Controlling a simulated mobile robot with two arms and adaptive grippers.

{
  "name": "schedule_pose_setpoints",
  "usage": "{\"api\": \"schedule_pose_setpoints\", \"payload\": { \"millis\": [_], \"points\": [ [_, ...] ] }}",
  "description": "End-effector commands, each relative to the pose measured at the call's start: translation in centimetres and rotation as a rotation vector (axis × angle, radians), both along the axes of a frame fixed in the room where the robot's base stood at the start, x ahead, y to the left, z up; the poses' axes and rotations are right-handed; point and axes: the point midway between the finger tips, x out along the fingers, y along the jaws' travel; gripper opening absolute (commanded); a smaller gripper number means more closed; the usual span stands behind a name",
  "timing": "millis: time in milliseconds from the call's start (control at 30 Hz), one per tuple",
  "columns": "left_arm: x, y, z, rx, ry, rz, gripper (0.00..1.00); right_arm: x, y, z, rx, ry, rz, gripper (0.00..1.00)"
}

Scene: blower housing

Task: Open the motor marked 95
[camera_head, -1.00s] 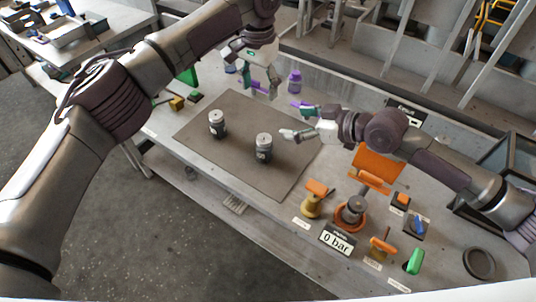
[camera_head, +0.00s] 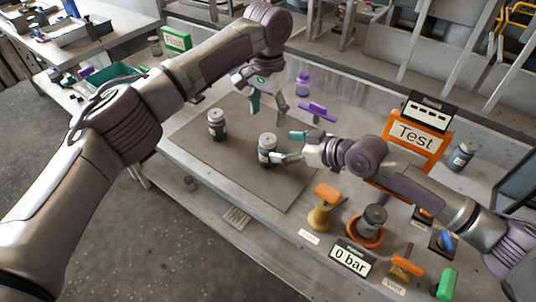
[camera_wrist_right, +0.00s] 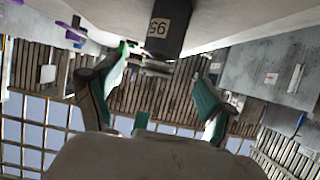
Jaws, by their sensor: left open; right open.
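Two dark cylindrical motors with light tops stand upright on the grey mat (camera_head: 195,147). One motor (camera_head: 217,126) is at the left. The other (camera_head: 267,151) is beside my right gripper (camera_head: 286,147), which is open, its fingers pointing at it from the right. In the right wrist view a dark motor (camera_wrist_right: 160,40) bears a label reading 95, seen upside down, ahead of the open right fingers (camera_wrist_right: 163,85). I cannot tell whether they touch it. My left gripper (camera_head: 268,108) is open and empty, pointing down above the back of the mat.
A purple bottle (camera_head: 303,84) and purple-handled piece (camera_head: 318,112) are behind the mat. An orange Test panel (camera_head: 418,137), a grey can (camera_head: 461,155), an orange-ringed station (camera_head: 366,228) and a 0 bar display (camera_head: 351,260) stand right. A Flash sign (camera_head: 176,39) stands back left.

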Motion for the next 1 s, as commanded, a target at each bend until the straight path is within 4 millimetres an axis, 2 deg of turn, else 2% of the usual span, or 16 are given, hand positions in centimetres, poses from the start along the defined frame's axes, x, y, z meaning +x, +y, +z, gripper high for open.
{"api": "schedule_pose_setpoints", "payload": {
  "millis": [100,300,467,767,867,1000],
  "points": [
    [0.0,0.0,0.0,0.0,0.0,0.0,0.67,1.3,1.8,-1.0,0.0,0.0,0.001,0.83],
    [0.0,0.0,0.0,0.0,0.0,0.0,0.67,2.8,3.9,-2.2,0.001,-0.001,0.0,0.83],
    [0.0,0.0,0.0,0.0,0.0,0.0,0.67,3.4,4.6,-2.7,-0.001,-0.001,0.0,0.83],
    [0.0,0.0,0.0,0.0,0.0,0.0,0.67,3.5,4.8,-2.8,-0.002,0.0,0.0,0.83],
    [0.0,0.0,0.0,0.0,0.0,0.0,0.67,3.5,4.8,-2.8,-0.001,-0.001,0.0,0.69],
    [0.0,0.0,0.0,0.0,0.0,0.0,0.67,3.5,4.8,-2.8,-0.001,-0.001,0.0,0.46]
  ]
}}
